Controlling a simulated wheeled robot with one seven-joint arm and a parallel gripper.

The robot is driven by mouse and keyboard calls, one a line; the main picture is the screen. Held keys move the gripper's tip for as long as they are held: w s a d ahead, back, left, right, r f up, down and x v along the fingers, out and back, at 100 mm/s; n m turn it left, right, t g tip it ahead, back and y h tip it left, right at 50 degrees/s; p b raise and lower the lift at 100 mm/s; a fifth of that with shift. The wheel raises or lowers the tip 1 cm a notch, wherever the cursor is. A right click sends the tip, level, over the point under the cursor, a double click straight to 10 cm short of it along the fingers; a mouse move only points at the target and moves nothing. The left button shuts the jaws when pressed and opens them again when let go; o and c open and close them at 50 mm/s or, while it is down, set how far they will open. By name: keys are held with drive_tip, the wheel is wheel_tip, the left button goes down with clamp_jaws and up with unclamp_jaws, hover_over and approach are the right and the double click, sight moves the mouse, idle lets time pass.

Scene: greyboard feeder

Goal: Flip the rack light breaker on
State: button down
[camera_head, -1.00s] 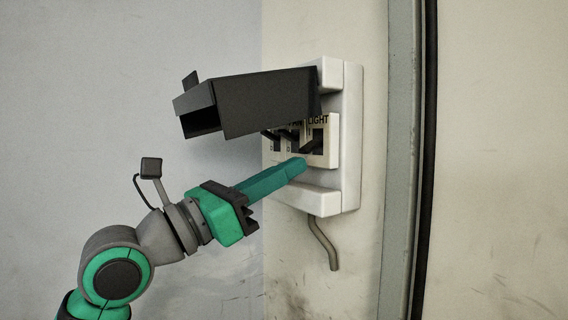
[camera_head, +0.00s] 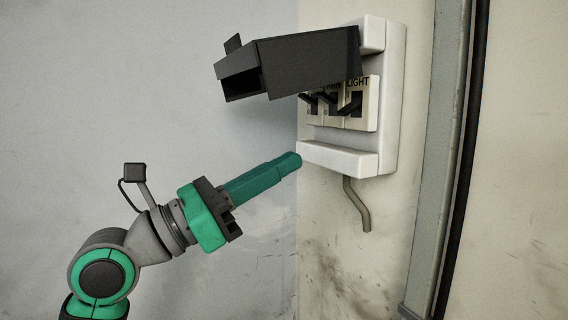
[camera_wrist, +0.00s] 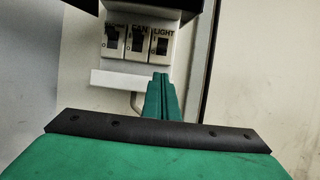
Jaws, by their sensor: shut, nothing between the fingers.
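The rack light breaker (camera_head: 357,103) is the rightmost in a row of three black-levered breakers, under the label LIGHT. In the head view its lever slopes down and outward, while the other two levers slope upward. It also shows in the wrist view (camera_wrist: 160,46), with I above and O below. My gripper (camera_head: 295,161) has long green fingers, shut and empty. Its tips are left of the breaker box's lower ledge and below the levers, apparently clear of them. In the wrist view the fingertips (camera_wrist: 161,77) appear just below the LIGHT breaker.
The white breaker box (camera_head: 390,95) is fixed to the wall. A dark hood (camera_head: 305,62) juts out above the breakers and partly covers the left labels. A bent grey conduit (camera_head: 357,204) hangs beneath. A grey vertical post (camera_head: 441,150) stands to the right. Space left of the box is open.

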sight(348, 109)
drive_tip(key=shift+w+d+f+t+h, duration=0.3)
drive_tip(key=shift+d+f+t+h, duration=0.25)
drive_tip(key=shift+f+h, duration=0.25)
drive_tip(key=shift+w+d+f+t+h, duration=0.3)
drive_tip(key=shift+d+f+t+h, duration=0.2)
drive_tip(key=shift+h, duration=0.4)
drive_tip(key=x, duration=1)
drive_tip(key=shift+d, duration=0.15)
drive_tip(key=shift+a, duration=0.25)
